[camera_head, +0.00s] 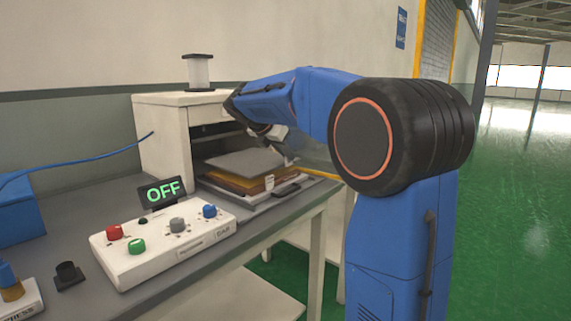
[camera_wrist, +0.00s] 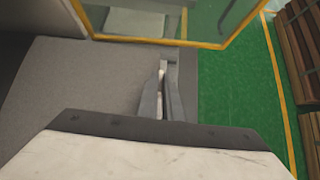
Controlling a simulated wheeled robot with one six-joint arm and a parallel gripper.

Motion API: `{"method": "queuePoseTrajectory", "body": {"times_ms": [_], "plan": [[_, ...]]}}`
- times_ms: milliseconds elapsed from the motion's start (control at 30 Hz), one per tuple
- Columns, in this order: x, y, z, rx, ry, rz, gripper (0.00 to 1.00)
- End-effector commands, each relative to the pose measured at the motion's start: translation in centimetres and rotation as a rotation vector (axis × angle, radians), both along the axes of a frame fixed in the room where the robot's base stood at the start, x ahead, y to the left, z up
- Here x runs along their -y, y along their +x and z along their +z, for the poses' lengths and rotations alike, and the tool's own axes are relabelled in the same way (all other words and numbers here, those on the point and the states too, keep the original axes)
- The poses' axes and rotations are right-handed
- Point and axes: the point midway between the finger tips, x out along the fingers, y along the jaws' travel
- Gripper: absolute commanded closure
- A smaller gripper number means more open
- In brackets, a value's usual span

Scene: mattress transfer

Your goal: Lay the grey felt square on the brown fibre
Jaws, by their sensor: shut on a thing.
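The grey felt square (camera_head: 245,161) is flat and level over the brown fibre (camera_head: 232,182) at the mouth of the white press box. I cannot tell whether a thin gap is left between them. My gripper (camera_head: 287,160) is at the right edge of the felt, shut on it. In the wrist view the grey felt (camera_wrist: 75,95) fills the left side, and my gripper's fingers (camera_wrist: 168,75) are closed together at its right edge. The brown fibre is hidden in the wrist view.
A sliding tray with a dark handle (camera_head: 287,189) is under the stack. A control panel (camera_head: 165,240) and an OFF display (camera_head: 162,191) stand nearer on the bench.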

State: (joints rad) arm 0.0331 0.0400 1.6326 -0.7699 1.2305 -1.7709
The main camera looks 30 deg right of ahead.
Motion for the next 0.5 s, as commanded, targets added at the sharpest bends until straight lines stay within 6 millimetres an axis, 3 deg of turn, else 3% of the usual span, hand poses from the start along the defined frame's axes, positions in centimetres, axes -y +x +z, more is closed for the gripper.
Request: {"method": "queuePoseTrajectory", "body": {"times_ms": [200,500], "plan": [[0.0,0.0,-2.9,-0.002,-0.001,0.001,1.0],[0.0,0.0,-3.2,0.0,0.0,0.0,1.0]]}}
